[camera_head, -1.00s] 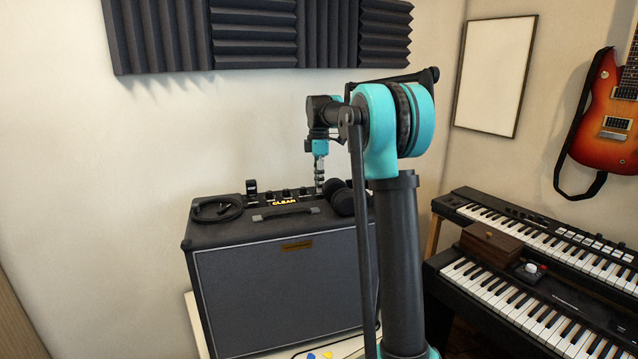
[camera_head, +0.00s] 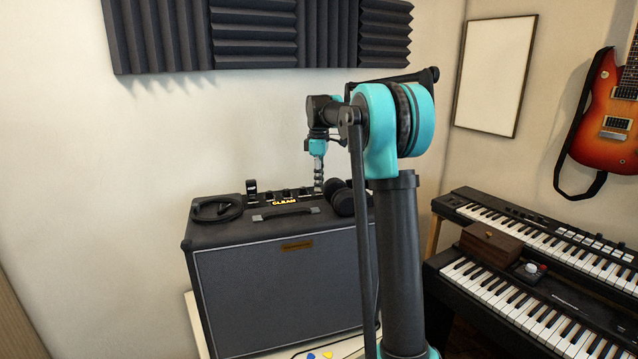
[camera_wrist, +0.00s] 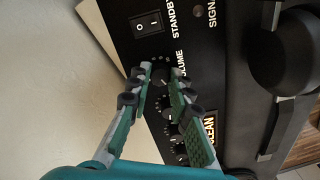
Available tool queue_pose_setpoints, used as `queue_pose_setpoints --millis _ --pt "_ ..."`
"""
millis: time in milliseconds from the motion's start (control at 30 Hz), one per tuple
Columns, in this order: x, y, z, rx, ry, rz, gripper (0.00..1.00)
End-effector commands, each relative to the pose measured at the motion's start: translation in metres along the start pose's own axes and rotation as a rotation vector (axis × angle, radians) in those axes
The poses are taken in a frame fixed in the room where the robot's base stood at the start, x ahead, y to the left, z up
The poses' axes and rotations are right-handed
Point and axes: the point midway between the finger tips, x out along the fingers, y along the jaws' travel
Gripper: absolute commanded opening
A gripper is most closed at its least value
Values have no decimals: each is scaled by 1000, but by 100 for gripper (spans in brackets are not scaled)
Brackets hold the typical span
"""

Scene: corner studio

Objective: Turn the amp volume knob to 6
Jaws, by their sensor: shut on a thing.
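The dark amp (camera_head: 285,285) stands at the middle left of the head view, its control panel along the top back edge. In the wrist view the panel carries a "VOLUME" label, and the volume knob (camera_wrist: 161,74) sits beside it. My gripper (camera_wrist: 159,75) has its two green fingers on either side of this knob and is shut on it. The fingertips cover much of the knob, so its pointer and setting cannot be read. In the head view my gripper (camera_head: 318,186) reaches down to the right part of the panel.
Black headphones (camera_head: 343,200) lie on the amp top just right of my gripper. A coiled cable (camera_head: 215,209) lies at its left end. The standby switch (camera_wrist: 147,24) and other knobs (camera_wrist: 172,130) flank the volume knob. A wall is close behind; keyboards (camera_head: 540,270) stand right.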

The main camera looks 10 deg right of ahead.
Motion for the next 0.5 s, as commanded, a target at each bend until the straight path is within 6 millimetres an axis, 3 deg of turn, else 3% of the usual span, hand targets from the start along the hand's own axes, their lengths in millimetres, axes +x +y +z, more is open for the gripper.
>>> queue_pose_setpoints --millis 500 --pt "0 0 0 489 1 1 0"
